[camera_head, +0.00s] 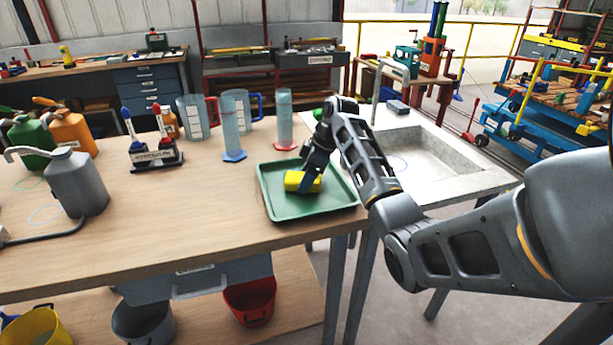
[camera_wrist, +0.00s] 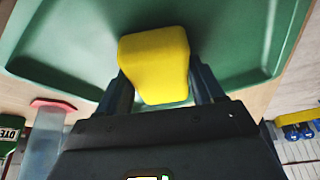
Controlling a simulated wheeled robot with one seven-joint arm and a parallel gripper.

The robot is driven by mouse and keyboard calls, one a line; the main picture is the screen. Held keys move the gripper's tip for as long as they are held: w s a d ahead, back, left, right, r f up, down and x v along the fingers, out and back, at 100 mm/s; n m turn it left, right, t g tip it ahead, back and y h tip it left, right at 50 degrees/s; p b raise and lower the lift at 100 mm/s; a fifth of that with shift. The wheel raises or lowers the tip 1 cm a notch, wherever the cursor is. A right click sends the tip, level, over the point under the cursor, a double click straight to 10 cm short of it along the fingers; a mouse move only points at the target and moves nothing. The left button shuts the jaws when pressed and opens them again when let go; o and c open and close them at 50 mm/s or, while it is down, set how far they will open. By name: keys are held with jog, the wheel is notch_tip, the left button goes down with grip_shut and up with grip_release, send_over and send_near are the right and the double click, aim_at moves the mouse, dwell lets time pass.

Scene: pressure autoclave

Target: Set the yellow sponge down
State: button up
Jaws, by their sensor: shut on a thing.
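The yellow sponge (camera_head: 297,181) is between the fingers of my gripper (camera_head: 311,182), at the green tray (camera_head: 287,214). In the wrist view the sponge (camera_wrist: 155,62) fills the space between the two dark fingers of my gripper (camera_wrist: 163,84), with the green tray (camera_wrist: 62,40) behind it. My gripper is shut on the sponge. The sponge is over the tray's floor; I cannot tell whether it touches it. Part of the sponge is hidden by a finger in the head view.
Clear cylinders (camera_head: 284,120) stand behind the tray on the wooden bench (camera_head: 190,215). A sink (camera_head: 433,155) is to the right. A grey can (camera_head: 76,183) and an orange can (camera_head: 72,133) stand at the left. The bench's middle is clear.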

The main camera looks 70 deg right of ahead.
jog(key=shift+f, duration=0.15)
jog(key=o, duration=0.9)
jog(key=shift+o, duration=0.2)
jog(key=p+v, duration=0.1)
jog(key=v, duration=1.1)
jog(key=shift+p, duration=0.4)
